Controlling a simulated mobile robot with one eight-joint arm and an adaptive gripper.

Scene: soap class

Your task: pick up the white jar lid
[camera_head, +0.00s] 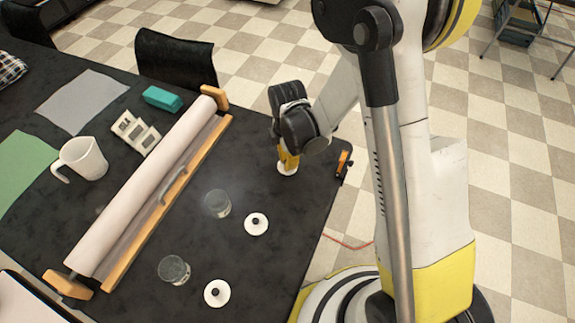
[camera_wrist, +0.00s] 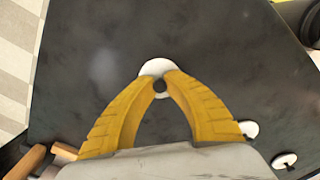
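A white jar lid (camera_head: 287,169) with a dark knob is at the tips of my gripper (camera_head: 286,158), over the right part of the black table. In the wrist view the white lid (camera_wrist: 156,67) lies just beyond the yellow fingertips (camera_wrist: 160,82). The fingers close in from both sides on its dark knob and seem to touch it. I cannot tell if the lid is on the table or slightly above it. Two more white lids, a nearer one (camera_head: 217,293) and a middle one (camera_head: 256,224), lie flat on the table.
Two glass jars (camera_head: 217,203) (camera_head: 174,270) stand left of the loose lids. A long paper roll holder (camera_head: 150,190) crosses the table. A white mug (camera_head: 81,159), a teal block (camera_head: 162,99) and an orange-black tool (camera_head: 343,167) are also there.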

